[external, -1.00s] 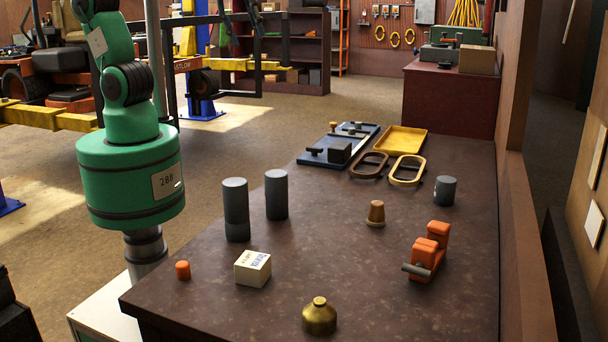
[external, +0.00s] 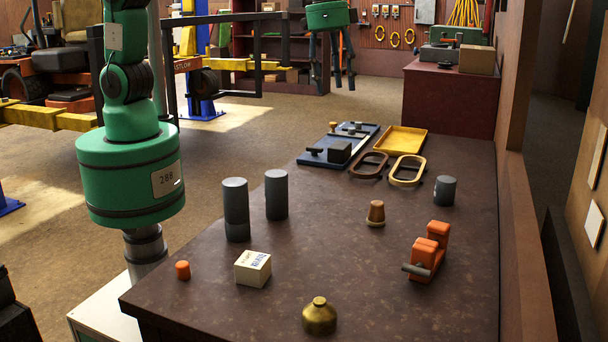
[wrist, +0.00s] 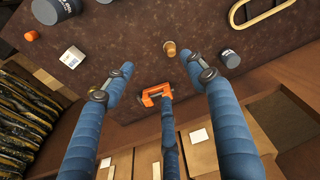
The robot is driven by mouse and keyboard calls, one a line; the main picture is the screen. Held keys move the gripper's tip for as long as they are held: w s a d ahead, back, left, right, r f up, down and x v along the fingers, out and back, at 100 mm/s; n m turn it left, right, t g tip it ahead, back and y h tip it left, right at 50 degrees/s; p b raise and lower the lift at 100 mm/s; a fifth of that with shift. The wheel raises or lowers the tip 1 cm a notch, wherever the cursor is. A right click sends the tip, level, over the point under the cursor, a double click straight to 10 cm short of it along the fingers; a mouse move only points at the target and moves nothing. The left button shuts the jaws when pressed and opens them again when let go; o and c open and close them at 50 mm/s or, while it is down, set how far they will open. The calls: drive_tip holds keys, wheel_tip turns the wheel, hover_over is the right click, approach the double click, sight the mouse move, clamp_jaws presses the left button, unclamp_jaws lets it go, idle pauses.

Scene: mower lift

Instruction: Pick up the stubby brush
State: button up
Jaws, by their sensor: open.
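The object that looks most like the stubby brush is a short brown piece with a tan flared base (external: 376,213), standing upright on the dark bench. It also shows near the top middle of the wrist view (wrist: 170,48).
The bench (external: 330,215) also holds two dark cylinders (external: 236,210), a white box (external: 253,269), a brass weight (external: 319,316), an orange tool (external: 427,252), a small dark canister (external: 445,190), oval rings (external: 407,171) and a yellow tray (external: 400,141). A raised wooden edge (external: 515,210) runs along the right.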

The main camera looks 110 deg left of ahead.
drive_tip(key=w+f, duration=0.7)
drive_tip(key=f, duration=0.1)
drive_tip(key=n+g, duration=0.1)
drive_tip(key=g, duration=0.1)
hover_over(377, 202)
wheel_tip(377, 202, down, 10)
drive_tip(key=shift+w, duration=0.15)
drive_tip(key=shift+f, duration=0.15)
drive_tip(key=shift+f, duration=4.2)
drive_tip(key=shift+d+f+b, duration=0.1)
drive_tip(key=shift+f+b, duration=0.6)
drive_tip(key=shift+f, duration=1.95)
drive_tip(key=shift+c, duration=0.5)
